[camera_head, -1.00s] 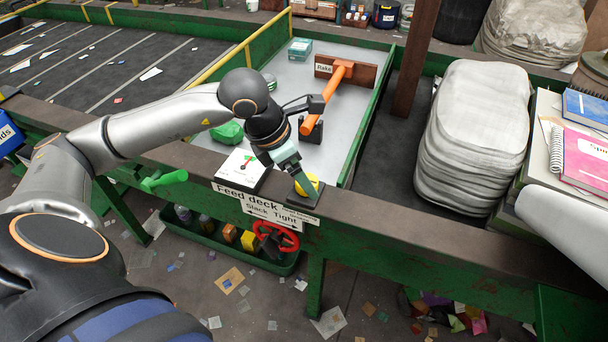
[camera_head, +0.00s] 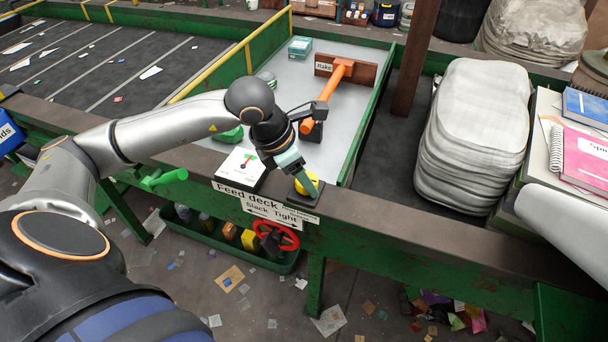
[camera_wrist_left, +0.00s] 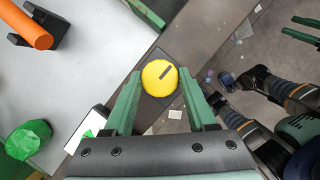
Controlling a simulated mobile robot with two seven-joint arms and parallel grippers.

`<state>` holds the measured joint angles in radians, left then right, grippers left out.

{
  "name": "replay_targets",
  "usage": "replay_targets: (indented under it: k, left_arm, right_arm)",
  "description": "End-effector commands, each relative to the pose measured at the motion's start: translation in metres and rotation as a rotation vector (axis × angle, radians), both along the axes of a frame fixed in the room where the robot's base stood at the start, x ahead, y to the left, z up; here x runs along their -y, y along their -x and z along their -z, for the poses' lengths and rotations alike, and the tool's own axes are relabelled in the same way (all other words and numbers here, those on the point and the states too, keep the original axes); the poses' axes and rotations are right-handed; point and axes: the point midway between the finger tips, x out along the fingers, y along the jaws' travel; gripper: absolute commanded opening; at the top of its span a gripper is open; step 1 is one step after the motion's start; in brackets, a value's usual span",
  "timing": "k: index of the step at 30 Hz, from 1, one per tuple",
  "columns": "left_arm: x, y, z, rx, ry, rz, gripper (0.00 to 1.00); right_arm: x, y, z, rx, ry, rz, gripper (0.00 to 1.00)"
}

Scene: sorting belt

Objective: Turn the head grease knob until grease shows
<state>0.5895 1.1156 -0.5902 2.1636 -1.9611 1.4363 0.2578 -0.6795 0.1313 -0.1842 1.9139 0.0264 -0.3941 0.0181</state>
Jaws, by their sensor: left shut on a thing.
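The yellow round knob (camera_head: 305,184) sits on a dark square plate on the green frame's top edge, above the "Feed deck" sign. In the left wrist view the knob (camera_wrist_left: 157,80) shows a dark bar mark slanting to the upper right. My left gripper (camera_head: 303,180) is shut on the knob, with one green finger on each side of it in the wrist view (camera_wrist_left: 160,76). The fingers hide part of the knob in the head view. I cannot make out any grease around it.
A white dial box (camera_head: 240,168) stands left of the knob. A red handwheel (camera_head: 280,236) and green handle (camera_head: 165,179) are below. An orange-handled rake (camera_head: 325,100) and a green lump (camera_head: 230,133) lie on the deck. A stacked bale (camera_head: 475,135) stands right.

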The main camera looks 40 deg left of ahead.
Motion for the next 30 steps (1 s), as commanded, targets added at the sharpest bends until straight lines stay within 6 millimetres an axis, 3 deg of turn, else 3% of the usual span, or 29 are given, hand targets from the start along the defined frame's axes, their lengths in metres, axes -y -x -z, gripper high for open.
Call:
replay_targets:
  k: [1, 7, 19, 30]
  left_arm:
    - [0.0, 0.0, 0.0, 0.0, 0.0, 0.0, 0.24]
    - [0.0, 0.0, 0.0, 0.0, 0.0, 0.0, 0.01]
    - [-0.001, -0.001, 0.001, 0.003, -0.001, 0.078, 0.01]
    - [-0.003, -0.003, 0.002, 0.005, 0.0, 0.371, 0.01]
  right_arm:
    - [0.0, 0.0, 0.0, 0.0, 0.0, 0.0, 0.5]
    - [0.0, 0.0, 0.0, 0.0, 0.0, 0.0, 0.5]
    - [0.0, 0.0, 0.011, 0.0, 0.0, 0.0, 0.5]
    - [0.0, 0.0, 0.035, 0.0, 0.0, 0.0, 0.5]
